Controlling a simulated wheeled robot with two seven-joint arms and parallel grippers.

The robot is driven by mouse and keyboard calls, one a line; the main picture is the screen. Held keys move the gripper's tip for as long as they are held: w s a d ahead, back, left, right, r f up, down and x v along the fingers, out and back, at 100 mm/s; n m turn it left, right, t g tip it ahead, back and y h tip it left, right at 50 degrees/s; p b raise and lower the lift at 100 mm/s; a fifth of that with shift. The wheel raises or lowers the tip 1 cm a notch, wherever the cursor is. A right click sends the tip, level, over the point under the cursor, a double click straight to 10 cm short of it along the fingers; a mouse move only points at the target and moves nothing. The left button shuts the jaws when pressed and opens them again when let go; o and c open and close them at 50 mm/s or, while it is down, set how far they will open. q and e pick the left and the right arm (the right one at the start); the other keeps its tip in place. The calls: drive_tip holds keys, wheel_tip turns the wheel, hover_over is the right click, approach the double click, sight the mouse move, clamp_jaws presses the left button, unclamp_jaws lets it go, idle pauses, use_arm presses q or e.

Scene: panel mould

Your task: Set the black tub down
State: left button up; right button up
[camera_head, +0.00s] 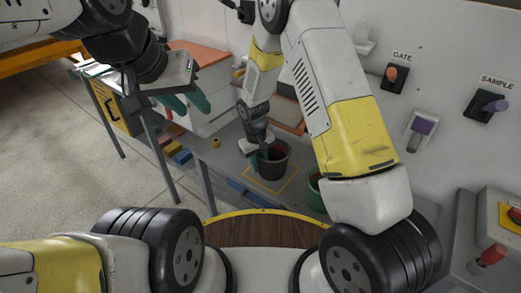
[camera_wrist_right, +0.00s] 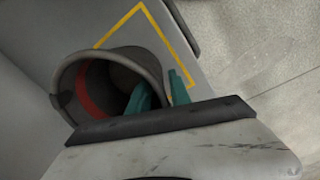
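The black tub (camera_head: 274,160) is upright within a yellow outlined square (camera_head: 283,183) on the grey worktop. In the right wrist view the tub (camera_wrist_right: 88,75) shows its open mouth and a red band inside. My right gripper (camera_head: 256,153) is at the tub's left rim. In the right wrist view my right gripper's teal fingers (camera_wrist_right: 161,88) straddle the wall, one inside and one outside, close about it. Whether the base touches the worktop is hard to see. My left gripper (camera_head: 186,101) is open and empty, left of the tub and above the worktop's edge.
A green tub (camera_head: 316,192) stands right of the square, partly behind my right arm. Coloured blocks (camera_head: 178,152) lie on the worktop to the left. A wall panel with GATE (camera_head: 395,76) and SAMPLE (camera_head: 487,104) controls stands at right.

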drive_tip(key=r, duration=1.1)
drive_tip(key=shift+s+r, duration=0.2)
drive_tip(key=shift+r, duration=0.2)
drive_tip(key=s+d+r+m+t+y, duration=0.1)
drive_tip(key=s+d+r, duration=0.1)
drive_tip(key=d+r, duration=0.35)
drive_tip(key=s+d+r+m+t+y, duration=0.1)
drive_tip(key=s+d+r+m, duration=0.1)
drive_tip(key=r, duration=0.7)
drive_tip(key=s+d+r+m+t, duration=0.1)
drive_tip(key=s+d+r, duration=0.1)
drive_tip(key=s, duration=0.3)
drive_tip(key=s+d+r+m+t, duration=0.1)
drive_tip(key=s+d+r, duration=0.2)
drive_tip(key=s+r, duration=0.2)
drive_tip(key=s+d+r+t+y, duration=0.1)
drive_tip(key=s+d+r, duration=0.2)
drive_tip(key=s, duration=0.3)
drive_tip(key=shift+s+r+m+t, duration=0.25)
drive_tip(key=shift+r+m+t, duration=0.05)
drive_tip(key=shift+r+m, duration=0.1)
drive_tip(key=shift+d, duration=0.15)
